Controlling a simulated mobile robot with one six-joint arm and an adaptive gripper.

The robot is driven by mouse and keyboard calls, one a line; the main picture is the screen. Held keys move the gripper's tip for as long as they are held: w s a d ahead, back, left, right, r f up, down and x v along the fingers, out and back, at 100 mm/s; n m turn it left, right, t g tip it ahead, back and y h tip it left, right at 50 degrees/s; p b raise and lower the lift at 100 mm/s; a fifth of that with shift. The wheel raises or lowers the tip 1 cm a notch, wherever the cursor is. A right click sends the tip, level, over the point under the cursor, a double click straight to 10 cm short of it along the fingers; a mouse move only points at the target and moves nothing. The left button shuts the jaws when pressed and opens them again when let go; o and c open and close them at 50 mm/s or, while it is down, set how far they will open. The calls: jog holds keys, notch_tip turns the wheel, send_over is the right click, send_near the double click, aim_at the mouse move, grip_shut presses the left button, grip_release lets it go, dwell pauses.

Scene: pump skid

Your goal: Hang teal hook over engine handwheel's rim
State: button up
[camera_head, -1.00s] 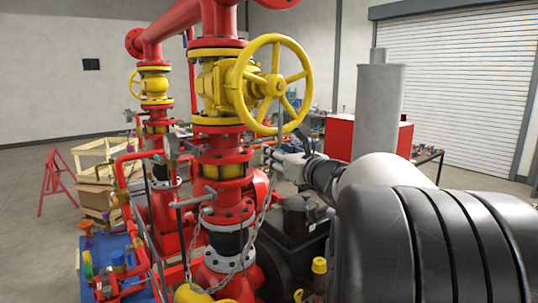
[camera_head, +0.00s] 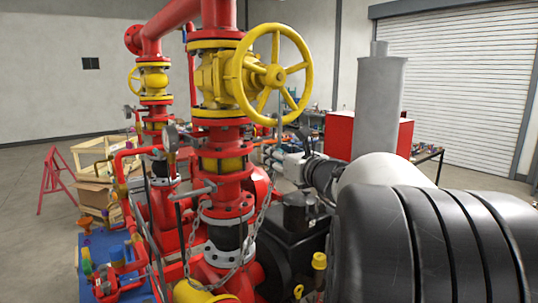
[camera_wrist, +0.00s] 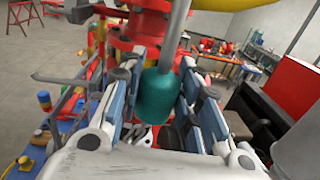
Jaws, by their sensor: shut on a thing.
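My gripper (camera_wrist: 163,108) is shut on the teal handle (camera_wrist: 161,94) of the hook in the wrist view, with a finger on each side. A grey rod (camera_wrist: 176,40) rises from the handle and leaves the top of the frame, so its curved end is hidden there. In the head view my gripper (camera_head: 272,153) is below the large yellow handwheel (camera_head: 305,70). The thin grey rod (camera_head: 280,118) shows below and against the wheel's lower rim. I cannot tell whether it touches the rim. A strip of yellow shows at the top of the wrist view.
Red pipework with a yellow valve body (camera_head: 212,80) stands left of the wheel. A chain (camera_head: 262,215) hangs below it. A black engine block (camera_head: 295,225) and a grey exhaust cylinder (camera_head: 380,105) are nearby. A red cabinet (camera_head: 340,135) stands behind.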

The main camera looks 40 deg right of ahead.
jog(key=o, duration=1.2)
